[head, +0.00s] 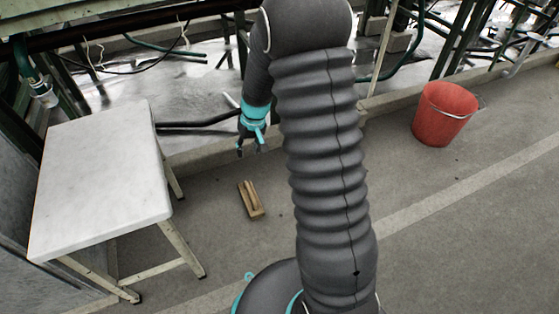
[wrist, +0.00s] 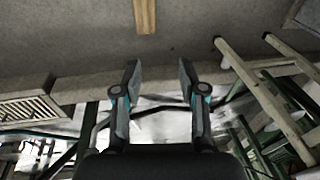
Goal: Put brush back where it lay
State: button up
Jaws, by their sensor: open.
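A wooden object that looks like the brush (head: 251,198) lies on the grey floor in the head view, right of the white-topped stool. Its bristles cannot be made out. In the wrist view a light wooden piece, seemingly the same brush (wrist: 145,15), is cut off by the top edge. My gripper (head: 249,148) points down above the floor, beyond the brush in the head view and apart from it. In the wrist view the fingers of my gripper (wrist: 158,65) are spread with nothing between them.
The white-topped stool (head: 100,170) stands at the left; its legs (wrist: 265,95) show at the right of the wrist view. A red bucket (head: 444,113) stands on the floor at the right. A low concrete curb (head: 200,156) and dark metal frames lie behind. The floor around the brush is clear.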

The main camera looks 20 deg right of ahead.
jog(key=s+a+r+t, duration=0.1)
jog(key=s+r, duration=0.5)
jog(key=r, duration=0.7)
jog(key=s+r+t+h, duration=0.1)
jog(key=s+r, duration=0.5)
jog(key=s, duration=0.5)
jog(key=s+r+t, duration=0.2)
jog(key=s+r, duration=0.4)
jog(key=s, duration=0.5)
jog(key=shift+s+h, duration=0.2)
jog(key=shift+h, duration=0.2)
jog(key=shift+r, duration=0.1)
notch_tip(320, 180, up, 7)
jog(key=p, duration=0.6)
jog(key=shift+p, duration=0.4)
